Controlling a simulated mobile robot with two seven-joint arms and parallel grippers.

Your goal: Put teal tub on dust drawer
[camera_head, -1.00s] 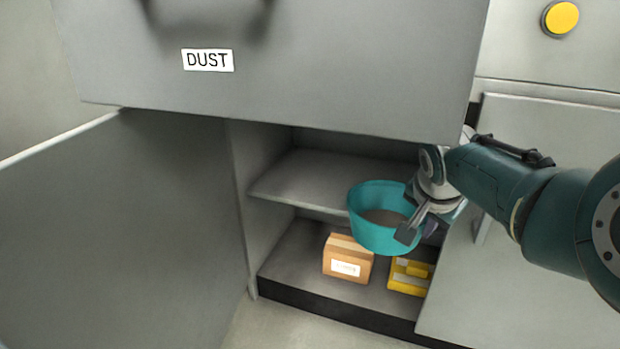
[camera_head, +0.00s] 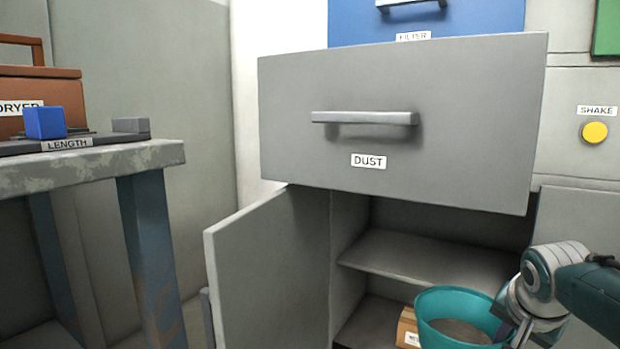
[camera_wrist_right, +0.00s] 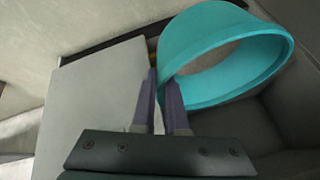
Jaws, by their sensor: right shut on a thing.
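The teal tub (camera_head: 430,309) is at the lower right of the head view, in front of the open cupboard, with something greyish in its bottom. My right gripper (camera_head: 524,326) is shut on its rim at the right side. The right wrist view shows the tub's wall (camera_wrist_right: 196,88) between the fingers (camera_wrist_right: 167,98). The dust drawer (camera_head: 450,110) is a grey front with a bar handle and a DUST label, above the cupboard. It appears to stand out from the cabinet. Its inside is hidden. My left gripper is not in view.
An open cupboard door (camera_head: 268,265) stands left below the drawer. A grey shelf (camera_head: 420,255) and a cardboard box (camera_head: 407,322) are inside the cupboard. A blue FILTER drawer (camera_head: 470,22) is above. A yellow SHAKE button (camera_head: 594,132) is right. A worn table (camera_head: 150,155) stands left.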

